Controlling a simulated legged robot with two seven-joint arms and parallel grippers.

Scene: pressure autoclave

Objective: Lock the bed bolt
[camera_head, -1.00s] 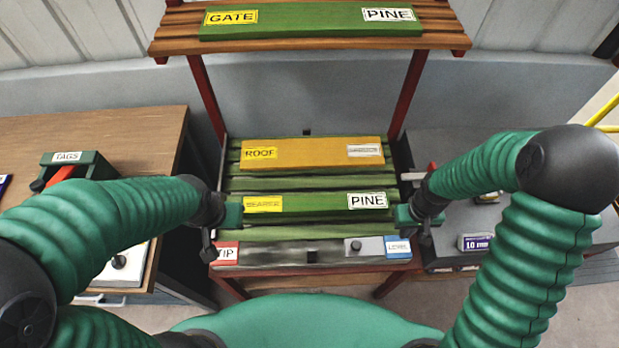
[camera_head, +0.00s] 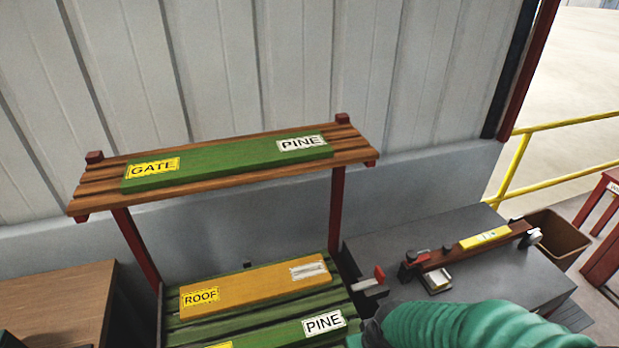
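The slatted green bed (camera_head: 245,309) is at the bottom of the head view, with its near part cut off. A pale metal bar with a red-ended handle (camera_head: 372,282) sticks out at the bed's right edge; it looks like the bolt, but I cannot tell whether it is locked. On the bed lie an orange ROOF board (camera_head: 255,285) and, nearer, a green PINE board (camera_head: 285,336), partly cut off. My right gripper (camera_head: 357,341) is only just in view at the bottom, by the green board's right end; its fingers are not clearly visible. My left gripper is out of view.
A wooden shelf (camera_head: 230,185) on red posts holds a green GATE/PINE board (camera_head: 228,163) above the bed. A grey bench (camera_head: 400,245) to the right carries a long brown bar with a yellow label (camera_head: 470,248). A brown bin (camera_head: 556,238) and yellow railing (camera_head: 517,165) stand further right.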

